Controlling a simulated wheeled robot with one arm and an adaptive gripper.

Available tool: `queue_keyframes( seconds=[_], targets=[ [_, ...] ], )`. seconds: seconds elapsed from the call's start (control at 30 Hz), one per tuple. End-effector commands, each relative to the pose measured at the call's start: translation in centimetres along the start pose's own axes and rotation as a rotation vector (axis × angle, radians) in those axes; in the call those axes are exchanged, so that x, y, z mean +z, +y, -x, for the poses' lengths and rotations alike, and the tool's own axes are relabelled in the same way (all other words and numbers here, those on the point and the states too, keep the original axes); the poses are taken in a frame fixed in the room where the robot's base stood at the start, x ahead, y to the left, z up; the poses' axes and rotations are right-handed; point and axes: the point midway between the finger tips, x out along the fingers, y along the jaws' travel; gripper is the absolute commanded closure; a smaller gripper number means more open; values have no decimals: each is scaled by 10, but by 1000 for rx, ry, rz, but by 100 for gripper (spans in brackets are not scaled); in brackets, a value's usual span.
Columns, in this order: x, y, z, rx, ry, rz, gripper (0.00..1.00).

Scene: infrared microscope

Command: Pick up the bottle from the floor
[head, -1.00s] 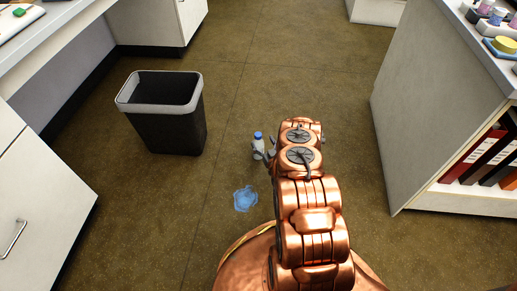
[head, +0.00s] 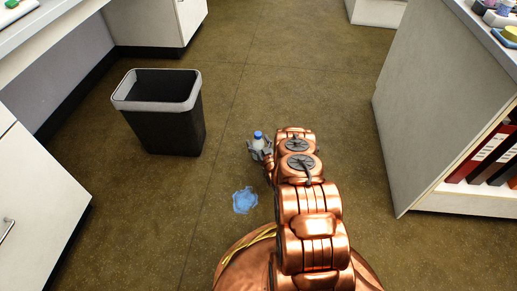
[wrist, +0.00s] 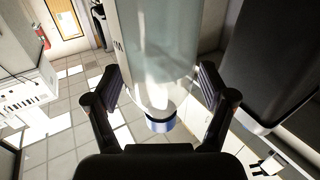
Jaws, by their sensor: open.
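The bottle (head: 258,139), pale with a blue cap, stands upright on the floor, left of my arm's end in the head view. My gripper (head: 260,150) is at the bottle, with its grey fingers on either side of it. In the wrist view the translucent bottle (wrist: 158,45) appears upside down, its blue cap (wrist: 161,123) low in the picture. The open fingers of my gripper (wrist: 160,88) show left and right of it there, with a visible gap on each side. The bottle's lower part is hidden by the gripper in the head view.
A black waste bin (head: 165,130) with a grey rim stands to the left. A blue patch (head: 245,200) lies on the floor nearer to me. A white shelf unit with binders (head: 490,155) stands at right, white cabinets at left. The floor beyond the bottle is clear.

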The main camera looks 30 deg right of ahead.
Motion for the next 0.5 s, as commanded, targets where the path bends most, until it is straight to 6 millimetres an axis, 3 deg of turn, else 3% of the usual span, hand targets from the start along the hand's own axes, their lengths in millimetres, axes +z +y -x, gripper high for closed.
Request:
queue_keyframes(
  seconds=[0.13, 0.37, 0.5],
  targets=[
    [3, 1, -16, 1, -2, 0, 18],
    [1, 1, -18, 2, -2, 0, 18],
    [0, 1, -18, 2, -2, 0, 31]
  ],
)
